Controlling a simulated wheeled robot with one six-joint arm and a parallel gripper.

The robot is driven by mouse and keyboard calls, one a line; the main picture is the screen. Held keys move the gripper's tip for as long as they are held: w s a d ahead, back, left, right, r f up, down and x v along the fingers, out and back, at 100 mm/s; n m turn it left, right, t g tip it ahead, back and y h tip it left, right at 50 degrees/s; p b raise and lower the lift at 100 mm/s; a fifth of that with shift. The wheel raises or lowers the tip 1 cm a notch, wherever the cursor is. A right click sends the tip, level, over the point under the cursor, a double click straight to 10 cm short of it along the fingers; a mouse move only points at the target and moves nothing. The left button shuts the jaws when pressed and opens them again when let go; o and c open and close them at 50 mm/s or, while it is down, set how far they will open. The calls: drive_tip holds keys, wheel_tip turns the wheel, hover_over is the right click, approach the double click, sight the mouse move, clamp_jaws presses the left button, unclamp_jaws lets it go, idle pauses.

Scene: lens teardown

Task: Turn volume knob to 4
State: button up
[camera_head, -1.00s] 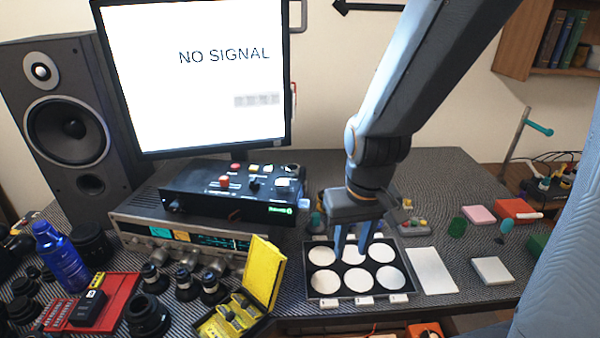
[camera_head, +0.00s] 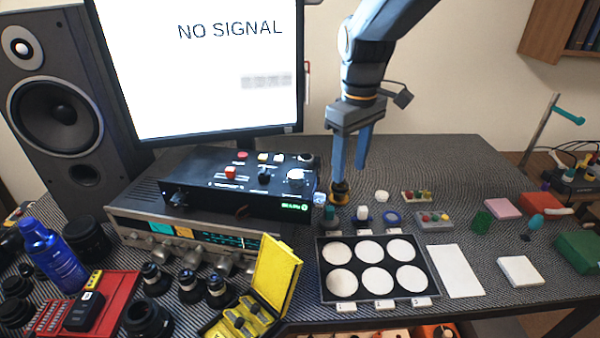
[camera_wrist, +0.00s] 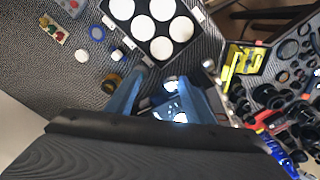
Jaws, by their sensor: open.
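A black control box (camera_head: 237,188) sits on top of a silver-fronted receiver (camera_head: 160,227). The box carries a red button (camera_head: 230,172), a white knob (camera_head: 296,176), a small black knob (camera_head: 264,176) and a green lit display (camera_head: 294,207). The receiver has several silver knobs along its front. I cannot read which knob is the volume knob. My gripper (camera_head: 349,175) is open and empty, pointing down to the right of the box, apart from it. In the wrist view, part of the box (camera_wrist: 158,108) shows between the blue fingers (camera_wrist: 162,80).
A tray with white discs (camera_head: 322,265) lies in front of my gripper. Several small knobs and parts stand behind it, including a yellow-black one (camera_head: 339,194) near the fingertips. A monitor (camera_head: 200,70) and a speaker (camera_head: 55,110) stand behind. A yellow case (camera_head: 277,275) is open in front.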

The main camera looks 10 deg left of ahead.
sight(296, 174)
drive_tip(key=a+r+n, duration=0.1)
drive_tip(key=a, duration=0.3)
drive_tip(key=w+a+r+n, duration=0.1)
drive_tip(key=a+n, duration=0.1)
drive_tip(key=a, duration=0.2)
drive_tip(key=a+r+n, duration=0.1)
drive_tip(key=a, duration=0.3)
drive_tip(key=shift+w+a+r+n+b, duration=0.1)
drive_tip(key=shift+w+n+b, duration=0.05)
drive_tip(key=shift+n+b, duration=0.25)
drive_tip(key=shift+a, duration=0.1)
drive_tip(key=shift+f+p, duration=0.95)
drive_tip(key=shift+f, duration=2.8)
drive_tip(key=c, duration=1)
drive_tip(key=shift+c, duration=0.2)
